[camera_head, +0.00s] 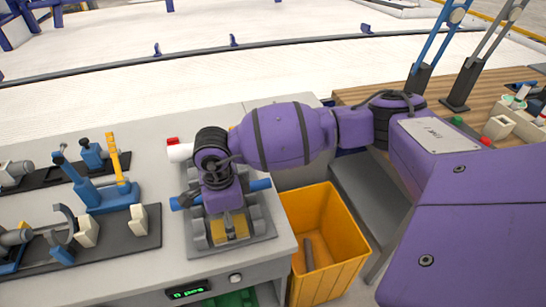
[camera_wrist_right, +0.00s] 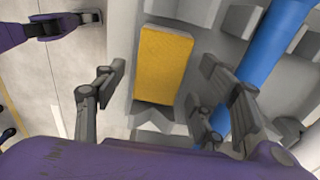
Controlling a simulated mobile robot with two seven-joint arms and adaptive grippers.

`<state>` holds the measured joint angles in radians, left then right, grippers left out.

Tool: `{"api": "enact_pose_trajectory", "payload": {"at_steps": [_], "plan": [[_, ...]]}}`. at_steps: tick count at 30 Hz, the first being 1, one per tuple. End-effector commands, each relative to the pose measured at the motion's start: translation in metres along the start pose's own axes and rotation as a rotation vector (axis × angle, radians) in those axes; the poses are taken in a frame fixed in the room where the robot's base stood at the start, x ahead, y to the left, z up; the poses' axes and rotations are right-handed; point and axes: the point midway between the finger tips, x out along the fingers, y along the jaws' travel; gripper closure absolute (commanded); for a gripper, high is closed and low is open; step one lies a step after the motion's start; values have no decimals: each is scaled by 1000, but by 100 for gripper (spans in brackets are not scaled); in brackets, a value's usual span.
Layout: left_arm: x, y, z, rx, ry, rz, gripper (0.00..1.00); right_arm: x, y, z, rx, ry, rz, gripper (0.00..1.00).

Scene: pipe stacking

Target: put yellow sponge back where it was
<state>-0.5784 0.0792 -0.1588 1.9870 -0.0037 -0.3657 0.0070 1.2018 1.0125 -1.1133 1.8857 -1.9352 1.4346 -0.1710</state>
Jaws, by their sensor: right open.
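The yellow sponge (camera_head: 242,230) lies in the grey slotted holder (camera_head: 264,236) on the counter. It also shows in the right wrist view (camera_wrist_right: 163,65), flat between grey ribs. My right gripper (camera_head: 229,220) points down over the sponge, partly hiding it in the head view. Its fingers are spread on either side of the sponge in the wrist view, open. Whether they are level with it is unclear. A grey-tipped purple arm part (camera_wrist_right: 60,22), likely my left gripper, shows at the wrist view's top left; its jaw state is unclear.
A blue pipe (camera_head: 261,184) lies across the holder behind the sponge, close beside the right gripper's finger in the wrist view (camera_wrist_right: 270,60). A yellow bin (camera_head: 338,215) stands right of the counter. Black trays with parts (camera_head: 140,228) lie left.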

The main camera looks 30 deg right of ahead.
Motion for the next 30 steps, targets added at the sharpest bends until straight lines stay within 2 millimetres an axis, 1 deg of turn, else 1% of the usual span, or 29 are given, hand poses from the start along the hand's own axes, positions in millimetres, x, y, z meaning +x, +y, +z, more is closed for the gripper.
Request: {"api": "enact_pose_trajectory", "payload": {"at_steps": [1,6,9,12,15,18,30], "plan": [[0,0,0,0,0,0,70,-15,-3,2,-2,-5,-8,35],[0,0,0,0,-1,1,70,-52,-2,2,-2,-4,-7,35],[0,0,1,0,-2,1,70,-70,-2,2,-2,-4,-7,35],[0,0,2,0,-3,1,70,-82,-2,1,-2,-2,-5,35],[0,1,2,0,-4,1,70,-90,-2,2,-2,-3,-5,35],[0,1,2,0,-4,1,70,-93,-1,1,-2,-2,-4,35],[0,1,2,0,-3,2,70,-92,-1,1,-1,-2,-3,35]]}}
